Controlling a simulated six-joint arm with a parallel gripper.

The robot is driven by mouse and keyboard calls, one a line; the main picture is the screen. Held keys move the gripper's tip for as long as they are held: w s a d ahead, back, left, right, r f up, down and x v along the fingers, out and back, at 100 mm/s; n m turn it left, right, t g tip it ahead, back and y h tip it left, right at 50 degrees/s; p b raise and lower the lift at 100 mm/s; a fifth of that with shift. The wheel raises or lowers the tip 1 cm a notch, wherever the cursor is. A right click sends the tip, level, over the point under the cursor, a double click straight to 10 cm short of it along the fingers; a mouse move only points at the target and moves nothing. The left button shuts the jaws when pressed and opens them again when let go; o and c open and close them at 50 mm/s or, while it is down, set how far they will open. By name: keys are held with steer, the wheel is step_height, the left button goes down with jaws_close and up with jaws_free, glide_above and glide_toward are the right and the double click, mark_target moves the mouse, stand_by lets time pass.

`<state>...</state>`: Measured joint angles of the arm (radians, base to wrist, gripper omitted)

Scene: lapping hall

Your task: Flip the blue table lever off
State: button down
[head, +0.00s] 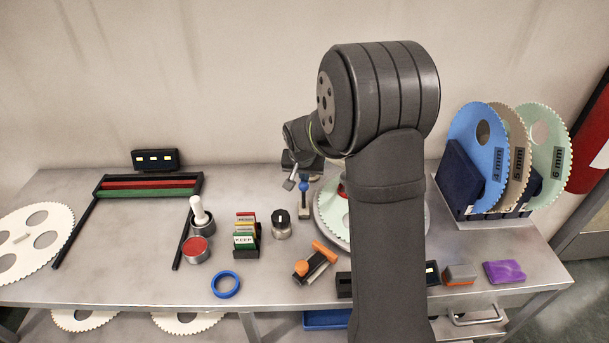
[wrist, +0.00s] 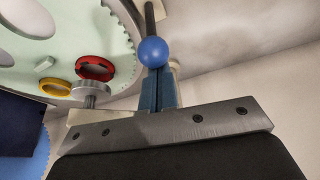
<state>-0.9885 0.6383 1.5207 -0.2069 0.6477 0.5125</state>
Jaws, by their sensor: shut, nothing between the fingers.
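The blue table lever shows in the head view as a small blue ball (head: 303,187) on a short stem above a pale base block (head: 304,209), left of my arm. In the wrist view its blue ball (wrist: 153,50) sits right at the fingertips, with a dark stem beyond it. My gripper (wrist: 157,73) is shut and empty, its two fingers pressed together. In the head view my gripper (head: 290,184) is small and partly hidden, just left of the ball. I cannot tell whether the fingers touch the ball.
A pale green toothed disc (head: 328,218) lies right of the lever, partly behind my arm. A dark-knobbed metal piece (head: 280,226), an orange-handled clamp (head: 318,262) and a card holder (head: 246,236) stand nearer the front. A blue ring (head: 226,285) lies at the front edge.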

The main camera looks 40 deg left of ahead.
steer(key=shift+s+d, duration=0.1)
steer(key=shift+s+d+t+y, duration=0.8)
steer(key=shift+s+t+y, duration=0.05)
steer(key=shift+t+y, duration=0.05)
steer(key=shift+s+d+f, duration=0.4)
steer(key=shift+s+d, duration=0.35)
steer(key=shift+d, duration=0.05)
steer(key=shift+s+d+f, duration=0.35)
steer(key=shift+s+d, duration=0.4)
steer(key=shift+d, duration=0.05)
step_height(320, 180, up, 3)
steer(key=w+a, duration=0.2)
steer(key=w, duration=0.1)
steer(key=s+d+r, duration=0.5)
steer(key=s+r, duration=0.1)
steer(key=shift+w+a+f, duration=0.1)
steer(key=shift+w, duration=0.05)
